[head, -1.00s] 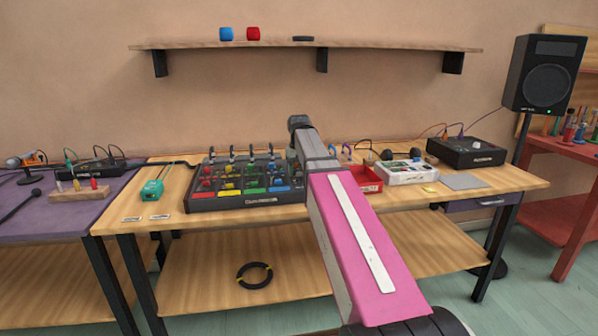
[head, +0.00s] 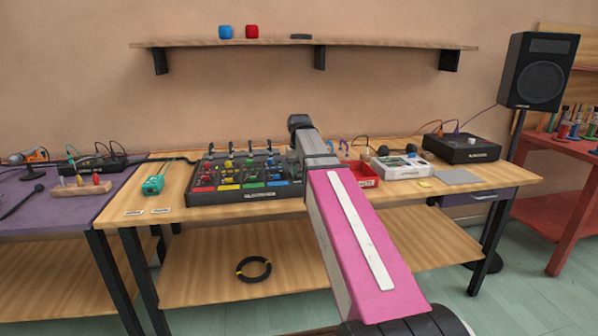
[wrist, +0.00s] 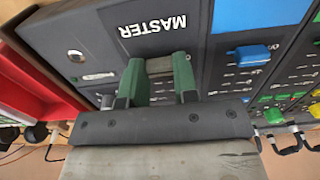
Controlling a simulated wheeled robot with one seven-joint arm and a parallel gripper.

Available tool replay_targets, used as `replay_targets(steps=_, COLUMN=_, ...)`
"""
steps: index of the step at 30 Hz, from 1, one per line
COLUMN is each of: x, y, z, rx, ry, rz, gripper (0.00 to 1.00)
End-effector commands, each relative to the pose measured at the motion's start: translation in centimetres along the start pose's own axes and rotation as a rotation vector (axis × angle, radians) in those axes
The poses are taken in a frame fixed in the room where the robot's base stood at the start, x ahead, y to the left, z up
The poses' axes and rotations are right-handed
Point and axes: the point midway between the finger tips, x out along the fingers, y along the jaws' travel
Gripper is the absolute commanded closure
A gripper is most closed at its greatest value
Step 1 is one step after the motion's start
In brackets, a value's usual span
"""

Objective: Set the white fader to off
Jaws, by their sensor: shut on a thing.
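The mixer (head: 245,195) is a dark box with coloured faders on the wooden table. In the wrist view its MASTER label (wrist: 152,25) appears upside down on the dark panel (wrist: 85,25). My gripper (wrist: 160,68) has its two green fingers at the master channel, just below that label in the picture. They are shut on a pale grey-white cap, the white fader (wrist: 160,65), mostly hidden between them. A blue fader cap (wrist: 253,55) is to the right, apart from the fingers. In the head view my arm hides the gripper and the white fader.
Black cables and plugs (wrist: 290,140) line one mixer edge. A shelf (head: 300,43) hangs above the table.

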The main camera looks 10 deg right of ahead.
Motion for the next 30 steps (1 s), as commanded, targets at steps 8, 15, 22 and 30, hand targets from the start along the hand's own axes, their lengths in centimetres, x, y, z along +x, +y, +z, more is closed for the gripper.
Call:
replay_targets(steps=8, x=0.0, y=0.0, z=0.4, rx=0.0, ry=-0.009, rz=0.0, gripper=0.47)
replay_targets(steps=15, x=-0.3, y=0.0, z=0.3, rx=0.0, ry=-0.007, rz=0.0, gripper=0.47)
replay_targets(steps=22, x=-2.9, y=0.0, z=0.2, rx=0.0, ry=-0.005, rz=0.0, gripper=0.47)
replay_targets(steps=30, x=-7.5, y=0.0, z=0.2, rx=0.0, ry=-0.005, rz=0.0, gripper=0.47)
